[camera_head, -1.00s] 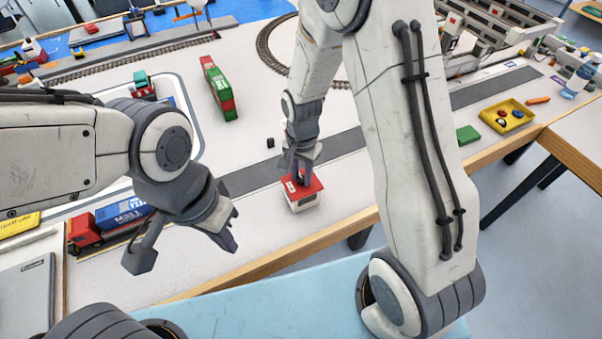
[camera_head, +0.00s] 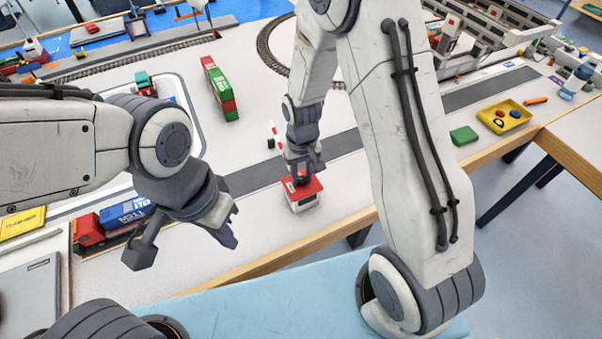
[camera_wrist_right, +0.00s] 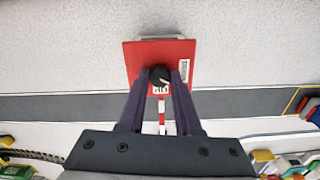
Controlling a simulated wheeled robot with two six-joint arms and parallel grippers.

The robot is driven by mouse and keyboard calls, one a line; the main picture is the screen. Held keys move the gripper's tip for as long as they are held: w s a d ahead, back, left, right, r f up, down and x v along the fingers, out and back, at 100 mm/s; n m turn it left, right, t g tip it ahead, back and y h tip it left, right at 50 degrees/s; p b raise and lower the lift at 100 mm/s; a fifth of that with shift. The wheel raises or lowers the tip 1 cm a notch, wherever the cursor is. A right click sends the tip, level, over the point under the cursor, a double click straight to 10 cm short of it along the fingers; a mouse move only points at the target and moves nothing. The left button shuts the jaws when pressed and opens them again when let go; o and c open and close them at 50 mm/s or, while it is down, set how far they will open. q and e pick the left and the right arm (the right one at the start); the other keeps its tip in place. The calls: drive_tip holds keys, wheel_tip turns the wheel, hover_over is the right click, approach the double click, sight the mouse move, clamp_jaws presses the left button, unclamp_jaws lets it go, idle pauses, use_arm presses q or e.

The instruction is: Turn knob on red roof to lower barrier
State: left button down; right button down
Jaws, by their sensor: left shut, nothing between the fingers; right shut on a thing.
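The small white hut (camera_head: 305,204) with a red roof (camera_head: 311,190) stands near the table's front edge. Its red roof (camera_wrist_right: 145,58) also shows in the right wrist view. My right gripper (camera_head: 299,180) points down at the roof. In the wrist view, my right gripper (camera_wrist_right: 161,79) is shut on the black knob (camera_wrist_right: 160,74). A red and white striped barrier (camera_head: 274,135) shows tilted just left of my right gripper. Part of the barrier (camera_wrist_right: 162,118) also shows below the knob in the wrist view. My left gripper (camera_head: 230,225) is shut and empty, left of the hut.
A grey road (camera_head: 255,177) runs behind the hut. A red and blue truck (camera_head: 124,213) stands at left, a green and red truck (camera_head: 220,92) further back. A yellow tray (camera_head: 504,117) and a green block (camera_head: 463,136) lie at right. A small black block (camera_head: 271,144) stands near the barrier.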

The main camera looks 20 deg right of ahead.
sight(302, 179)
drive_tip(key=n, duration=0.5)
drive_tip(key=shift+n+p, duration=0.35)
drive_tip(key=shift+n, duration=0.05)
idle(0.4)
drive_tip(key=c, duration=0.6)
unclamp_jaws()
drive_tip(key=shift+r, duration=0.1)
wheel_tip(302, 179, up, 10)
drive_tip(key=shift+r, duration=0.2)
